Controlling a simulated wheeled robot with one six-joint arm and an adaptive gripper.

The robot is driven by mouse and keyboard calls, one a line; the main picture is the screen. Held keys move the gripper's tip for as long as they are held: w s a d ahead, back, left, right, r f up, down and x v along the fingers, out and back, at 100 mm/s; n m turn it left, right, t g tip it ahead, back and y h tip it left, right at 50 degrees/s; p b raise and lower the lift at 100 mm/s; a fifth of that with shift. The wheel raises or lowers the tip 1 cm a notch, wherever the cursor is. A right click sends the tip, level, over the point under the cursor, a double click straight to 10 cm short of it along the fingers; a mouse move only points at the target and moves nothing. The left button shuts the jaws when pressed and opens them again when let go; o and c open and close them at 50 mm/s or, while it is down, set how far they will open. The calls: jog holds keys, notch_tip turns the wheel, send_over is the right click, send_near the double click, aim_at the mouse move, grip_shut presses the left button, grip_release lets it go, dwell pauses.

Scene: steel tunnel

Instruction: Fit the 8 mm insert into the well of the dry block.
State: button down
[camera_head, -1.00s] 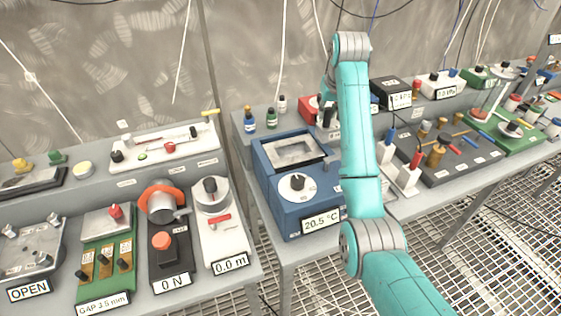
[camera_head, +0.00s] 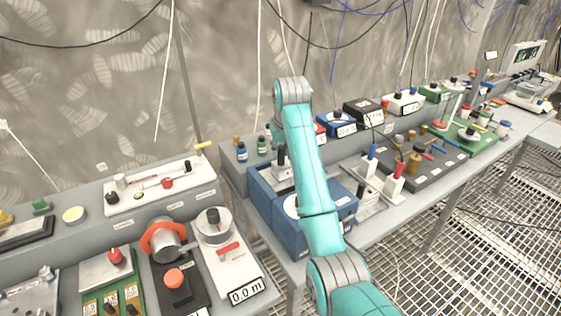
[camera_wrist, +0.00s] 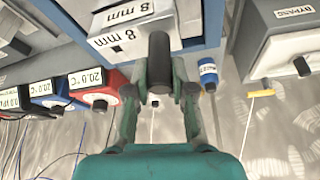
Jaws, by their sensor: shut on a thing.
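The blue dry block (camera_head: 264,205) stands on the bench in the head view, partly hidden behind my arm. A grey metal insert (camera_head: 281,172) with a dark upright handle shows at its top, beside my arm. In the wrist view, labels reading 8 mm show on the insert (camera_wrist: 186,16). My gripper (camera_wrist: 159,78) is shut on its dark round handle (camera_wrist: 158,52). The blue rim of the dry block (camera_wrist: 206,45) is close around the insert. I cannot tell how deep the insert sits, and the well opening is hidden.
Small bottles (camera_head: 242,153) stand behind the dry block; a blue-labelled one (camera_wrist: 208,74) is close to my gripper in the wrist view. A red unit (camera_wrist: 98,90) and a grey bypass box (camera_wrist: 280,45) are nearby. A white device (camera_head: 213,230) stands left across a gap.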

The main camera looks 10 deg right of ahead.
aim_at(281, 159)
jog(key=shift+d+f, duration=0.1)
jog(key=shift+f, duration=1.8)
jog(key=c, duration=1)
grip_release()
jog(key=shift+f, duration=0.15)
